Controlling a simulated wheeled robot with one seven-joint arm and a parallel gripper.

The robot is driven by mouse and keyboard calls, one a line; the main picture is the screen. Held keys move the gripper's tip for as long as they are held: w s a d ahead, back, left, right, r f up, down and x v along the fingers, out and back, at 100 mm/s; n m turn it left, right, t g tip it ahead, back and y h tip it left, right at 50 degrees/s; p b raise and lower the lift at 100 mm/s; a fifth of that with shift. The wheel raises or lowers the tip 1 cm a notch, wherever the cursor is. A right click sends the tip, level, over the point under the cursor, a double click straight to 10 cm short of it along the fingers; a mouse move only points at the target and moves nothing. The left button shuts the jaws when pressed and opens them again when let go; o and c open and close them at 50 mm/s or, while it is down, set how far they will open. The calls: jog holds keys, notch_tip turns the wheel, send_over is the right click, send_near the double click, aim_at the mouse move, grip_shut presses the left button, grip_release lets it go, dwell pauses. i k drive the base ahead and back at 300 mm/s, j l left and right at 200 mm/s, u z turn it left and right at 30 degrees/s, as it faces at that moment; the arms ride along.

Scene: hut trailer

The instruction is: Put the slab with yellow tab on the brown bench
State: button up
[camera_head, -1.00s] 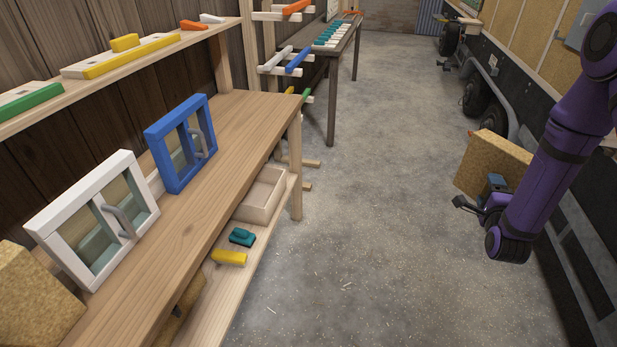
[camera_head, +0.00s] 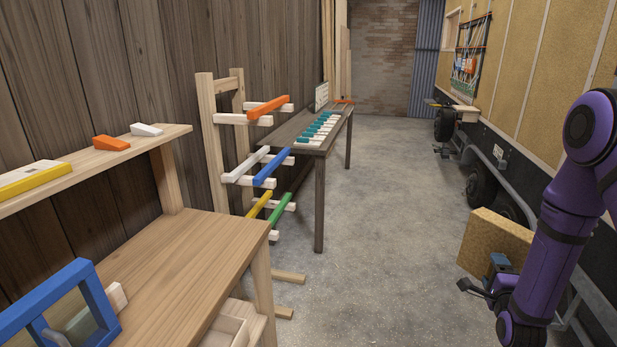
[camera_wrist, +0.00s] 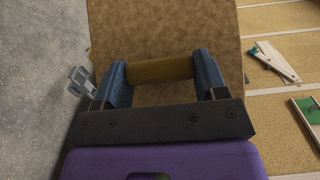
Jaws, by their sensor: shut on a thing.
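The slab (camera_head: 495,243) is a thick tan, cork-like board at the right of the head view. Its yellow tab (camera_wrist: 160,69) shows in the wrist view between the two blue fingers of my gripper (camera_wrist: 160,80). My gripper (camera_head: 492,277) is shut on the tab and holds the slab off the floor, beside the trailer. The brown bench (camera_head: 318,200) is a dark wooden table against the back of the left wall, well away from the slab. Rows of teal and white pieces (camera_head: 318,128) lie on its top, with a white board standing behind them.
A pale wooden workbench (camera_head: 180,262) with a blue window frame (camera_head: 50,290) is at the near left. A rack (camera_head: 208,140) with coloured bars stands between it and the brown bench; its feet reach onto the floor. The trailer (camera_head: 545,80) lines the right. The concrete aisle (camera_head: 385,200) is clear.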

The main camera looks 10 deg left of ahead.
aim_at(206, 260)
jog(key=i+z, duration=0.1)
jog(key=i, duration=0.65)
jog(key=i+j, duration=0.15)
jog(key=i, duration=0.6)
jog(key=i+l, duration=0.1)
jog(key=i, duration=0.25)
jog(key=i+u, duration=0.1)
jog(key=i, duration=0.25)
jog(key=i+l+u, duration=0.1)
jog(key=u, duration=0.35)
jog(key=i+l+u, duration=0.1)
jog(key=l+u, duration=0.15)
jog(key=u, duration=0.2)
jog(key=l+u, duration=0.2)
jog(key=u, duration=0.25)
jog(key=l+u, duration=0.2)
jog(key=u, duration=0.15)
jog(key=l+u, duration=0.2)
jog(key=u, duration=0.2)
jog(key=k+l+u, duration=0.15)
jog(key=u, duration=0.2)
